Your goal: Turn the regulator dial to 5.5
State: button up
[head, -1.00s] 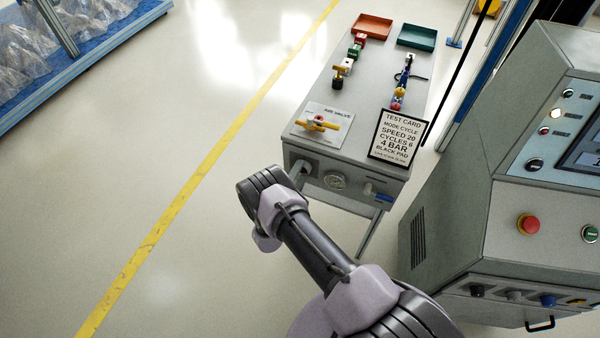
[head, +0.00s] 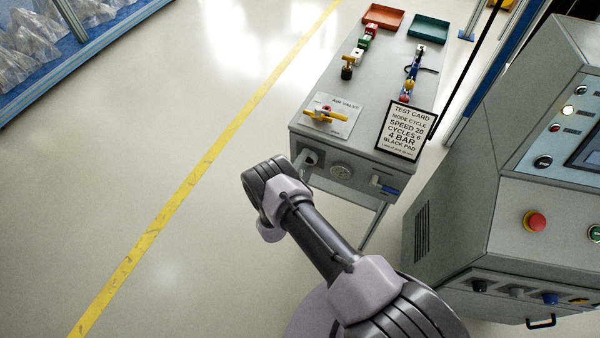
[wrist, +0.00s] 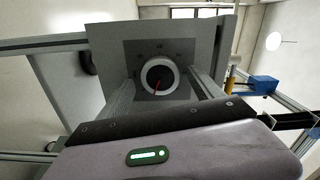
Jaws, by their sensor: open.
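The regulator dial (wrist: 158,77) shows in the wrist view as a dark round knob with a pale ring and a red pointer line, on a dark square plate. The scale marks around it are too small to read. My gripper (wrist: 161,82) is open, with one grey finger to the left of the dial and one to the right. No contact with the dial can be made out. In the head view my arm hides my gripper, and I cannot pick out the dial there.
A grey bench (head: 370,90) carries a yellow-handled air valve (head: 325,116), a test card (head: 405,130), colored fittings and two trays. A grey console (head: 535,190) with a red button stands at the right. Open floor lies left.

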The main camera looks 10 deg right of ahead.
jog(key=p+v, duration=0.4)
jog(key=v, duration=1.3)
